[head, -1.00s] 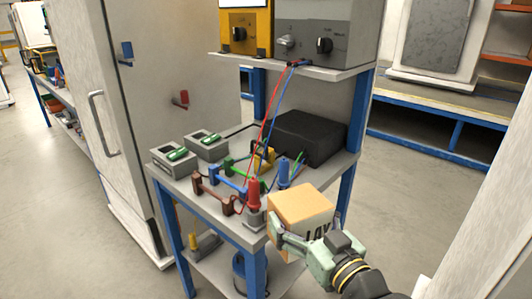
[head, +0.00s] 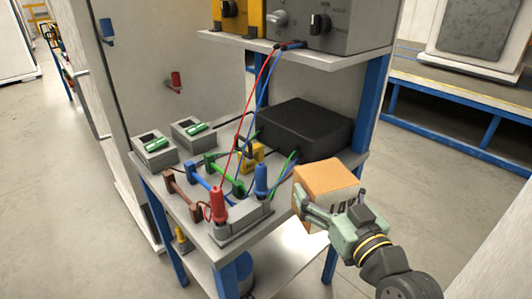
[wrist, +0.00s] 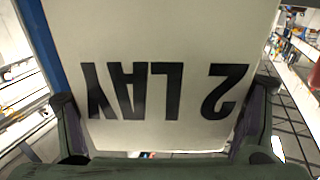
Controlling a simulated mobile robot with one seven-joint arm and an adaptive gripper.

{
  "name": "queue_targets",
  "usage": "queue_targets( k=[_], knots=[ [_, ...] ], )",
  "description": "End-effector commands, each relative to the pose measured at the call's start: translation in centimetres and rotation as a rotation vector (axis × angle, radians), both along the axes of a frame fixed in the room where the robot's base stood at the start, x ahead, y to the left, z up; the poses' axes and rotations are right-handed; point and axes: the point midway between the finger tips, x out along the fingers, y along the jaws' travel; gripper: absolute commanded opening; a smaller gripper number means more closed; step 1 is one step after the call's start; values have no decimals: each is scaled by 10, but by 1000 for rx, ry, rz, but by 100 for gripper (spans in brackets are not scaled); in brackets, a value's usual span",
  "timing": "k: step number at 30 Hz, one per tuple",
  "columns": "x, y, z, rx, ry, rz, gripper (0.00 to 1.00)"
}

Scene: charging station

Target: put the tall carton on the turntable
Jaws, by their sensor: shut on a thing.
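The carton (head: 326,178), with an orange-tan top and pale sides, is held by my gripper (head: 328,207) at the right front of the blue-framed bench. My gripper is shut on its sides, one finger showing on the left. In the wrist view the carton's pale face (wrist: 155,45) fills the middle, with upside-down black print reading "LAY" and "2". The fingers of my gripper (wrist: 160,100) press on both side edges. The carton overlaps the bench's right edge in the head view; I cannot tell its exact gap from it. I see no turntable.
The bench top (head: 170,195) carries a black box (head: 300,132), two grey meters with green parts (head: 153,150), coloured handles, and red (head: 218,204) and blue plugs with wires. A shelf (head: 315,60) with instruments overhangs it. A cabinet (head: 150,70) stands left.

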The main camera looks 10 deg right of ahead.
Motion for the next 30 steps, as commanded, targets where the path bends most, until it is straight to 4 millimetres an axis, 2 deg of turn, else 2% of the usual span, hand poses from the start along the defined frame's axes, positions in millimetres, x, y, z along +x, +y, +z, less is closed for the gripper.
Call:
queue_targets(
  k=[2,4,12,18,21,25,30],
  knots=[
    [16,5,-4,-5,-6,7,42],
    [34,9,3,0,-2,8,42],
    [106,22,4,0,-1,5,42],
    [150,30,4,-1,-3,3,42],
    [163,32,3,-1,-3,1,42],
    [168,33,-2,0,-1,1,42],
    [168,33,-25,2,1,0,42]
  ],
)
